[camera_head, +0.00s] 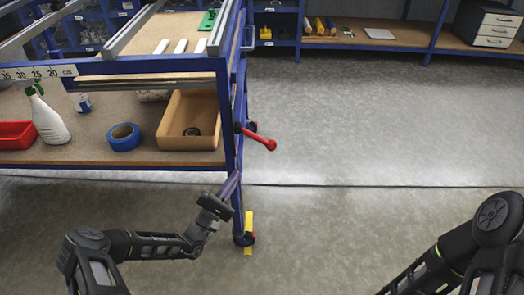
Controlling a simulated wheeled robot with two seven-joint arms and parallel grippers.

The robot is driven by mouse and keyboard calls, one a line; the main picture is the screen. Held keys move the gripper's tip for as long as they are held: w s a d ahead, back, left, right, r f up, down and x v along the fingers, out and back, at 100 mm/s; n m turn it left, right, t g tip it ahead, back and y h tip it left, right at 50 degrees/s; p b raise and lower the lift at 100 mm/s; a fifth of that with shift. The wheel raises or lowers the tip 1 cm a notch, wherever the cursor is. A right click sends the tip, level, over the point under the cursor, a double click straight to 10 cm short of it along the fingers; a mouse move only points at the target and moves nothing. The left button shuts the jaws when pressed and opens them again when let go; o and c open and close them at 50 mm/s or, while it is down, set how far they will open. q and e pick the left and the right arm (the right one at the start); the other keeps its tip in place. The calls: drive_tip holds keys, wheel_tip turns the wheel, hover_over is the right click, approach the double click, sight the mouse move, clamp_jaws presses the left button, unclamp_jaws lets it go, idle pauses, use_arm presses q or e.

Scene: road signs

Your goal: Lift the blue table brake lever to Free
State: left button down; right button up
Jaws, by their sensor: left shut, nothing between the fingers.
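The blue table (150,67) fills the left, its near right leg reaching the floor. A red-handled lever (258,138) sticks out to the right from the table's side, sloping slightly down. A yellow piece (248,226) stands upright by the wheel at the foot of the near leg. I see no Free marking. My left gripper (235,176) is shut and empty, its fingers pointing up in front of the near leg, below and left of the red lever. Whether it touches the leg is unclear. My right arm enters at lower right; its gripper is out of frame.
The table's lower shelf holds a spray bottle (48,118), a red bin (16,134), a blue tape roll (123,137) and a cardboard box (187,114). Open grey floor lies to the right. A workbench (395,38) with a drawer unit (486,24) stands at the back.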

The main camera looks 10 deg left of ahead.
sight(258, 138)
use_arm(q)
drive_tip(key=w+d+r+b, duration=0.2)
drive_tip(key=w+d+r, duration=0.4)
drive_tip(key=w, duration=0.1)
drive_tip(key=shift+w+d+r, duration=0.15)
drive_tip(key=shift+w+d, duration=0.05)
drive_tip(key=shift+d, duration=0.1)
idle(0.4)
idle(0.3)
